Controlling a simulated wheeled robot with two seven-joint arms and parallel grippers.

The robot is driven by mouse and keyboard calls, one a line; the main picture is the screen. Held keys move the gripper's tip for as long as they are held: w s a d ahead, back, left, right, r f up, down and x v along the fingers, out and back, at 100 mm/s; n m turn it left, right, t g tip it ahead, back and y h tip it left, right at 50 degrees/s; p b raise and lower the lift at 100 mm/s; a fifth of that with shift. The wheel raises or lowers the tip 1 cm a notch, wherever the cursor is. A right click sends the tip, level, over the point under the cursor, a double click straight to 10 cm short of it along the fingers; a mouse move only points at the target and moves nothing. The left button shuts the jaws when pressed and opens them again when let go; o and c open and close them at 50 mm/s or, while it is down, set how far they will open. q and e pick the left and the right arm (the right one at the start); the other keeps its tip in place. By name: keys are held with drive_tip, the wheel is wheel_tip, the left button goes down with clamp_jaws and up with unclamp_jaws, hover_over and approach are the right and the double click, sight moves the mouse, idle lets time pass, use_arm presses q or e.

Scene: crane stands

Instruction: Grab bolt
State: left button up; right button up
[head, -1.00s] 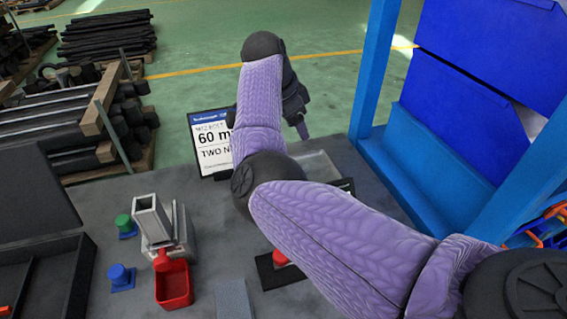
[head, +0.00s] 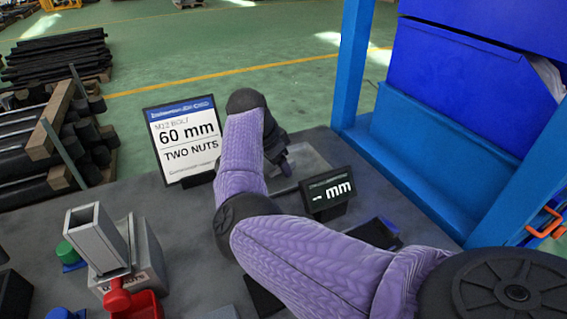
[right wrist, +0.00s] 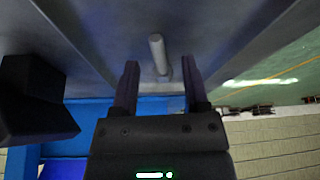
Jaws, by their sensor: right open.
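A grey cylindrical rod, which looks like the bolt (right wrist: 157,50), shows in the right wrist view on a grey surface between raised edges. My right gripper (right wrist: 160,75) is open, with one finger on each side of the rod's near end. I cannot tell how far above the rod the fingers are. In the head view my right gripper (head: 277,152) is over the grey tray (head: 315,160) at the back of the table, partly hidden by my purple arm. The bolt is hidden there. My left gripper is not in view.
A sign (head: 185,140) reading 60 mm, two nuts stands left of my arm. A small mm display (head: 327,194) stands right of it. A blue rack (head: 420,150) stands right.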

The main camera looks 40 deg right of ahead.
drive_tip(key=shift+f, duration=0.15)
clamp_jaws()
idle(0.8)
